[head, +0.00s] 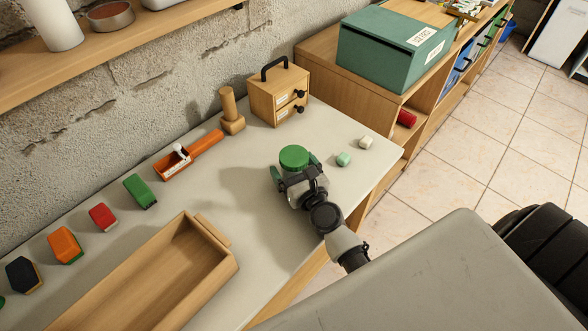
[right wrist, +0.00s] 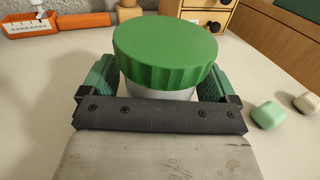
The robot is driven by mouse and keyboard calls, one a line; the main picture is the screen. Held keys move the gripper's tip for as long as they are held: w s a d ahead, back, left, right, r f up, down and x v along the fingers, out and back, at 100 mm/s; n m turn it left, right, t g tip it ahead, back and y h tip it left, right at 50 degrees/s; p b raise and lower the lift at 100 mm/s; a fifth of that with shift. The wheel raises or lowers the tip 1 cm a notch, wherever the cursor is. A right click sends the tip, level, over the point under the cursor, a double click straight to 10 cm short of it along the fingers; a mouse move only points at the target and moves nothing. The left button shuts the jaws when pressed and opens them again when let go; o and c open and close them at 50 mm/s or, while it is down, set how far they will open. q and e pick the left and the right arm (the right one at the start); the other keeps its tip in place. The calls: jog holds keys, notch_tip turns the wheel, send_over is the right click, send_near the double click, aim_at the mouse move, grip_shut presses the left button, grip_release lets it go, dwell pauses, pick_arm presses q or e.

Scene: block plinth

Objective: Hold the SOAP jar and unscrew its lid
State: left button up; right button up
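The jar has a round, ribbed green lid (head: 294,158) and a pale body, and it stands upright on the table's right part. In the right wrist view the lid (right wrist: 166,50) sits on the jar, with a strip of the white body (right wrist: 160,93) below it. No label on the jar shows. My right gripper (head: 295,172) has its two green-padded fingers on either side of the jar body, just below the lid. The lid hides the fingertips, so I cannot tell whether they touch the jar. My left gripper is out of view.
Pale green (head: 343,159) and cream (head: 366,142) blocks lie right of the jar. A small drawer box (head: 264,99), a wooden peg stand (head: 233,125) and an orange tool (head: 172,166) stand behind. An empty wooden tray (head: 140,262) lies at front left, with several coloured blocks beyond.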

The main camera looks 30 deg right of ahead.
aim_at(293, 154)
jog(key=c, duration=0.9)
jog(key=shift+r+p, duration=0.45)
jog(key=shift+r, duration=0.1)
notch_tip(293, 154, up, 4)
jog(key=p, duration=0.3)
jog(key=shift+f, duration=0.1)
jog(key=s+d+r, duration=0.2)
jog(key=s, duration=0.1)
jog(key=s+d+r+p, duration=0.1)
jog(key=s+d+r, duration=0.1)
jog(key=d, duration=0.1)
jog(key=s+d+r+p, duration=0.1)
jog(key=s+d+r, duration=0.1)
jog(key=s+d, duration=0.1)
jog(key=shift+s, duration=0.3)
jog(key=shift+a, duration=0.1)
